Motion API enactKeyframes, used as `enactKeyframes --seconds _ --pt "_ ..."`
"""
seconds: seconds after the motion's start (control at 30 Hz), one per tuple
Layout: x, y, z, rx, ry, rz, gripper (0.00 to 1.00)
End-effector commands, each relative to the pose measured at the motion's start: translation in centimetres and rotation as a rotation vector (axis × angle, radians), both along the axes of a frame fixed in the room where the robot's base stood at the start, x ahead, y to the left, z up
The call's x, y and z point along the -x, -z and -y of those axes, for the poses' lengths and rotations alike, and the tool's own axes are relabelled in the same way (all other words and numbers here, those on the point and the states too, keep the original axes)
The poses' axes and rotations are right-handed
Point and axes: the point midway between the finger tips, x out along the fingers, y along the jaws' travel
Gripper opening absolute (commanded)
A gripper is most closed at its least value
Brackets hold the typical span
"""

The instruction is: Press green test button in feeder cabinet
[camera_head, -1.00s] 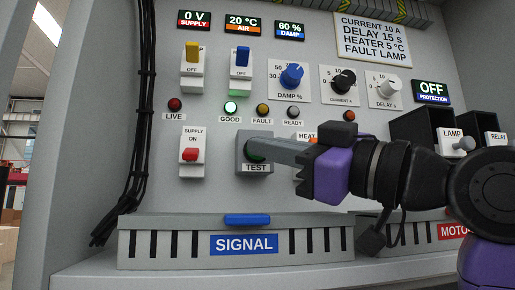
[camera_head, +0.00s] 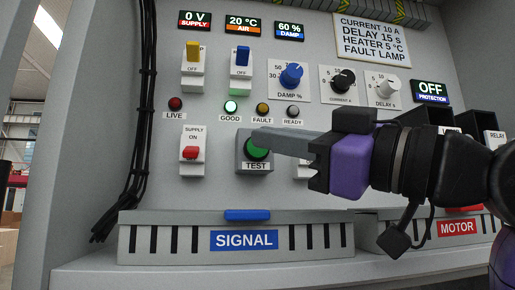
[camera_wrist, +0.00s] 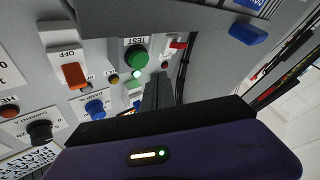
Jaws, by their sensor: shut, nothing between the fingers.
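The green test button (camera_head: 257,149) sits in a grey box labelled TEST (camera_head: 255,167) on the cabinet panel. My gripper (camera_head: 262,137) is shut and empty, reaching in from the right. Its fingertips overlap the upper edge of the button in the head view; whether they touch it I cannot tell. The fingers also show in the wrist view (camera_wrist: 157,84), pointing toward the panel beside the button.
Left of the test box is the red SUPPLY ON switch (camera_head: 191,153). Above are the GOOD lamp (camera_head: 231,107), lit pale green, and the FAULT lamp (camera_head: 263,108). The SIGNAL duct (camera_head: 160,240) juts out below. Black cables (camera_head: 141,120) hang at left.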

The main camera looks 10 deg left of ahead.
Motion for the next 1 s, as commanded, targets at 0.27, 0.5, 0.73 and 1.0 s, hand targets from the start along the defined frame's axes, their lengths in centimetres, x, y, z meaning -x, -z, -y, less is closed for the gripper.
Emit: enactKeyframes --seconds 0.27,0.5,0.73,1.0 --pt "2.5 0.1 0.7 0.001 0.001 0.002 0.00" --pt "4.1 0.1 1.2 0.001 0.000 -0.001 0.00" --pt "4.3 0.1 1.2 0.001 0.000 -0.001 0.00" --pt "4.3 0.1 1.2 0.000 0.000 -0.001 0.00"
